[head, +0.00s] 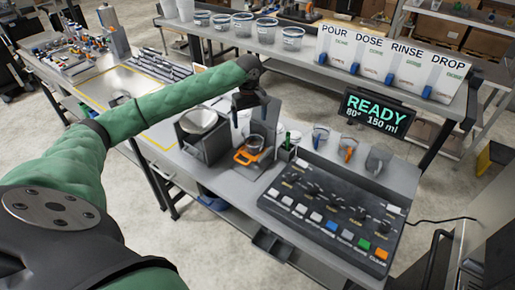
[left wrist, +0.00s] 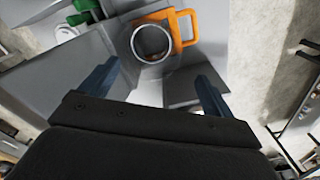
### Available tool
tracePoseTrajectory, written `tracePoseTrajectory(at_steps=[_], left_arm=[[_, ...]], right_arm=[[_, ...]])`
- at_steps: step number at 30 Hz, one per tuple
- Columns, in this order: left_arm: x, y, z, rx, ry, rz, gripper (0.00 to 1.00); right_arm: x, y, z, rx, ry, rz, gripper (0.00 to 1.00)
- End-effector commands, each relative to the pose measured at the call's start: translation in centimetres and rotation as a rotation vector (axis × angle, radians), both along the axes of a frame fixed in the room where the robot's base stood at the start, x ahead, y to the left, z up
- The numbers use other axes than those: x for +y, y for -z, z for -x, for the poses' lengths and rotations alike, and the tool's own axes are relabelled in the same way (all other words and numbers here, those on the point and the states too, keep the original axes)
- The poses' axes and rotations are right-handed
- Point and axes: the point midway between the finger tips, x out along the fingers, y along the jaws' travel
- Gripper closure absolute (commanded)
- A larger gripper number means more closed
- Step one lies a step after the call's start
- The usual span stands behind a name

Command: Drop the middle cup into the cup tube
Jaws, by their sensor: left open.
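A clear cup (head: 254,143) stands at an orange holder (head: 246,157) on the bench; from above in the left wrist view it is a round pale rim (left wrist: 134,42) beside the orange handle (left wrist: 185,28). My left gripper (head: 250,119) is above this cup, with its dark blue fingers spread and nothing between them (left wrist: 157,78). Other clear cups stand to the right: one (head: 320,137), one with orange in it (head: 348,149) and a greyish one (head: 378,160). Which cup counts as the middle one, and which object is the cup tube, I cannot tell. My right gripper is not in view.
A grey box with a round bowl (head: 200,119) stands left of the orange holder. A black button panel (head: 335,212) fills the front right. A display reading READY (head: 376,112) stands behind. Several tubs, such as one white tub (head: 292,39), line the back shelf beside a sign board (head: 388,62).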

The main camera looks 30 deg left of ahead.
Motion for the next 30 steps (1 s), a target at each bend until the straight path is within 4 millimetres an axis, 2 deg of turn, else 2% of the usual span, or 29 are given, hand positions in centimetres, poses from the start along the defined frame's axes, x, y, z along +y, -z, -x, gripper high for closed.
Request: tracePoseTrajectory(at_steps=[5,9,15,21,30], left_arm=[[0.0,-1.8,0.0,-0.004,0.001,0.0,0.12],[0.0,-4.1,-0.1,-0.005,0.001,0.0,0.12],[0.0,-6.6,0.0,-0.004,0.0,0.0,0.12],[0.0,-7.5,0.1,0.0,0.0,0.0,0.12],[0.0,-7.5,0.1,-0.001,0.0,0.001,0.12]], right_arm=[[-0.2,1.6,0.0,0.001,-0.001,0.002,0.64],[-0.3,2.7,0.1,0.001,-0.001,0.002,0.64],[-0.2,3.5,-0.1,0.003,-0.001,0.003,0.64],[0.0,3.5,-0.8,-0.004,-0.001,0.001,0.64],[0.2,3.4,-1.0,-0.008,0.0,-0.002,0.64]])
